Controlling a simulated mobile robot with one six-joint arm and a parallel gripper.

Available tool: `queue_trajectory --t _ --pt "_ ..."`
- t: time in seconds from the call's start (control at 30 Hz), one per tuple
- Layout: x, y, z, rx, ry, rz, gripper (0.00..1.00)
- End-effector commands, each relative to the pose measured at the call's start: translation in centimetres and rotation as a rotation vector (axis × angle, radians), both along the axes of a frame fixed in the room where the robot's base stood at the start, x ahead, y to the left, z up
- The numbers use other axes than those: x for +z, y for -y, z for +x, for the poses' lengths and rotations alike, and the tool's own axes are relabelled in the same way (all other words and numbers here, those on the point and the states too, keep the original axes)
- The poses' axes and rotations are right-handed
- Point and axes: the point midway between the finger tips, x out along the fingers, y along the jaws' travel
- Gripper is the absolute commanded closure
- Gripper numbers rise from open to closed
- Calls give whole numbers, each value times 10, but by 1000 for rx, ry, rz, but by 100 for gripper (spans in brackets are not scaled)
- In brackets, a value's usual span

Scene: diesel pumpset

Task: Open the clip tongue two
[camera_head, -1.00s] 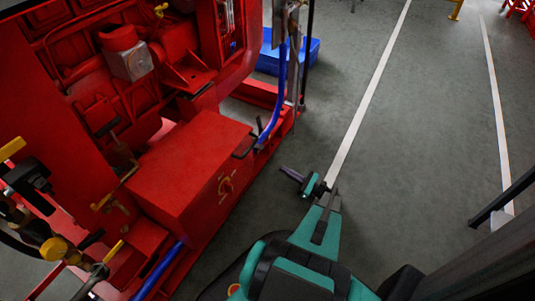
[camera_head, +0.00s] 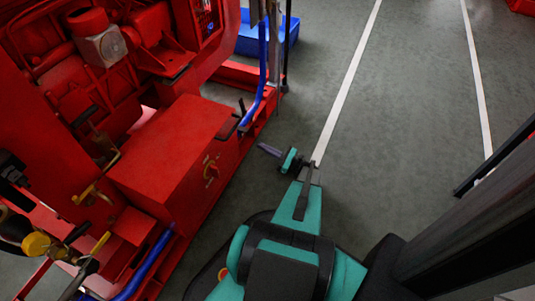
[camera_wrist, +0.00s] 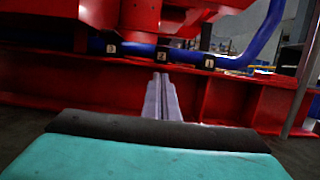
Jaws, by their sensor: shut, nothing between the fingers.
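In the wrist view three dark clips with white numbers sit along a blue hose (camera_wrist: 135,49) on the red pumpset. The clip marked 2 (camera_wrist: 161,54) is in the middle, just above my gripper's tips in the picture. The clip marked 3 (camera_wrist: 112,48) is to its left and the clip marked 1 (camera_wrist: 209,62) to its right. The clip tongues are too small to make out. My gripper (camera_wrist: 160,78) is shut and empty, pointing at the red base. In the head view my gripper (camera_head: 268,149) is over the floor beside the pumpset, apart from it.
The red base rail (camera_wrist: 60,85) runs across the wrist view below the clips. In the head view a red box (camera_head: 175,145) stands left of my arm, with a blue hose (camera_head: 262,75) beyond it. A blue bin (camera_head: 285,33) is behind.

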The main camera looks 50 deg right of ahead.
Motion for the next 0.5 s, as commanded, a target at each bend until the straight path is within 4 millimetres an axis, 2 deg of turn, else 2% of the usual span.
queue_trajectory --t 0.4,0.5 --pt "12 -15 52 2 0 -1 100" --pt "20 -15 54 -1 1 -1 100"
